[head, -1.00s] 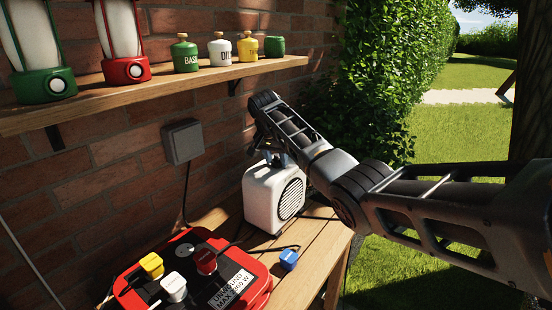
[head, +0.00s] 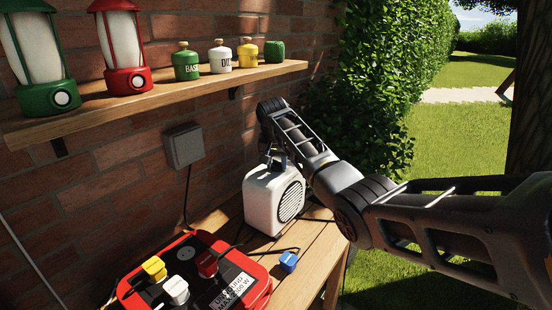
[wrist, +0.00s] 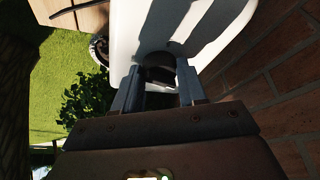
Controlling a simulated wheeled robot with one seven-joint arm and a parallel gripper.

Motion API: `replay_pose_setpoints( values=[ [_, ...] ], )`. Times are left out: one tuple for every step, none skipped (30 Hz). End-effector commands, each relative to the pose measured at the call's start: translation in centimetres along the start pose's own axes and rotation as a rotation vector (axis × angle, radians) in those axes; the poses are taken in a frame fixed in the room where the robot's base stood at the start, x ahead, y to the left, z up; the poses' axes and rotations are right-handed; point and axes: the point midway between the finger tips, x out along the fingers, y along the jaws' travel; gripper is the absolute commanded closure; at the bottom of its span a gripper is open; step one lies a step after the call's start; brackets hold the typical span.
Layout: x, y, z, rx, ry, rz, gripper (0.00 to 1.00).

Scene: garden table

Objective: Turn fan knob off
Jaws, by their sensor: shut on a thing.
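The fan (head: 264,203) is a white box with a round dark grille, standing on the wooden table. Its top shows in the wrist view (wrist: 208,18). A dark round knob (wrist: 158,68) sits on that top. My gripper (wrist: 160,82) points down at the top of the fan, with its two fingers on either side of the knob, shut on it. In the head view my gripper (head: 274,160) is at the fan's top, and the knob is mostly hidden there by the fingers and arm.
A red power box (head: 240,292) with yellow, white and red plugs lies at the table's front left. A blue plug (head: 288,262) lies beside the fan. A shelf (head: 160,99) above holds lanterns and jars. A grey wall box (head: 184,145) is on the brick wall.

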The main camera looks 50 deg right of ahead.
Motion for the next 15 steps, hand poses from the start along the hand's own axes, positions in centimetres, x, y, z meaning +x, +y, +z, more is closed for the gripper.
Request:
replay_pose_setpoints(
  values=[
    [-0.23, 0.04, 0.0, -0.031, -0.002, -0.014, 0.89],
    [-0.21, 0.07, 0.01, -0.052, -0.003, -0.023, 0.89],
    [-0.19, 0.11, 0.03, -0.079, -0.004, -0.035, 0.89],
    [-0.18, 0.12, 0.03, -0.1, -0.003, -0.043, 0.89],
    [-0.17, 0.13, 0.01, -0.12, -0.003, -0.051, 0.89],
    [-0.16, 0.16, -0.02, -0.145, -0.002, -0.062, 0.89],
    [-0.15, 0.19, -0.02, -0.162, -0.002, -0.069, 0.89],
    [-0.13, 0.21, -0.01, -0.18, -0.002, -0.076, 0.89],
    [-0.1, 0.23, 0.01, -0.202, -0.003, -0.084, 0.89],
    [-0.08, 0.24, 0.02, -0.218, -0.003, -0.091, 0.89],
    [-0.06, 0.25, 0.03, -0.232, -0.003, -0.097, 0.89],
    [-0.04, 0.26, 0.02, -0.249, -0.003, -0.105, 0.89],
    [-0.02, 0.28, 0.02, -0.262, -0.003, -0.11, 0.89],
    [-0.01, 0.29, 0.02, -0.272, -0.002, -0.114, 0.89],
    [0.0, 0.3, 0.01, -0.286, -0.002, -0.119, 0.89]
  ],
)
